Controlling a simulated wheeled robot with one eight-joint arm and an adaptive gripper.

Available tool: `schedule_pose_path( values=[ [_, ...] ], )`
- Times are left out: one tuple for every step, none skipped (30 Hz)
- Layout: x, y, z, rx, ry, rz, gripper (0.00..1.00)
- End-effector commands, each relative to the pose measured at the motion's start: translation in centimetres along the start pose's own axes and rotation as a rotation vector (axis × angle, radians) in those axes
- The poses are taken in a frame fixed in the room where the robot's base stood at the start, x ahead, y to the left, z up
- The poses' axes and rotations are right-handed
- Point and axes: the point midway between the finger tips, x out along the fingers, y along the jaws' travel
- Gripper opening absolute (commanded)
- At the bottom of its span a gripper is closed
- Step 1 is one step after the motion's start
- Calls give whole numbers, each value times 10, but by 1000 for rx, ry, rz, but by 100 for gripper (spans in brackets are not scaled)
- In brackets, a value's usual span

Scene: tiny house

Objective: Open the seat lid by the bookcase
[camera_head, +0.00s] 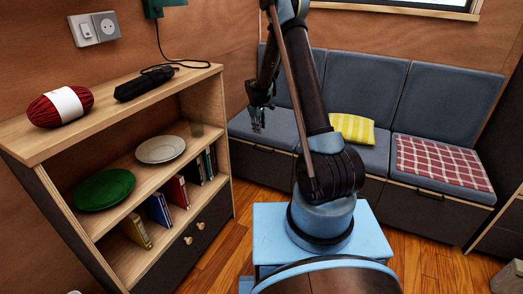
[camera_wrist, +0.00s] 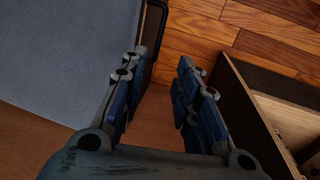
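The seat by the bookcase has a grey-blue cushion (camera_head: 270,126) and a dark front with a handle (camera_head: 263,149). Its lid looks closed and level with the neighbouring seats. My gripper (camera_head: 258,125) hangs fingers down over the left part of this seat, partly in front of its cushion. In the wrist view the cushion (camera_wrist: 65,55) fills the left side, with a dark curved handle or edge (camera_wrist: 155,30) just beyond the left finger. The two fingers of my gripper (camera_wrist: 160,68) are apart with nothing between them. Whether they touch the seat cannot be told.
The bookcase (camera_head: 215,120) stands close on the left, holding plates and books, with a red yarn roll (camera_head: 60,107) on top. It also shows at the right of the wrist view (camera_wrist: 245,90). Other seats hold a yellow pillow (camera_head: 352,129) and a checked blanket (camera_head: 440,160). Wooden floor lies between.

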Motion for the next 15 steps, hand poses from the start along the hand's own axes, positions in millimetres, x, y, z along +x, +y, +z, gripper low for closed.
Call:
schedule_pose_path(
  values=[
    [6,0,0,1,0,0,29],
    [10,0,0,1,0,0,29],
    [15,0,0,1,0,0,29],
    [20,0,0,1,0,0,29],
    [24,0,0,1,0,0,29],
    [30,0,0,1,0,0,29],
    [34,0,0,1,0,0,29],
    [38,1,0,1,0,0,29],
    [44,0,0,1,0,0,29],
    [48,0,0,1,0,0,29],
    [52,0,0,1,0,0,29],
    [58,0,0,1,0,0,29],
    [62,0,0,1,0,0,29],
    [66,0,0,1,0,0,29],
    [72,0,0,1,0,0,29]
  ],
)
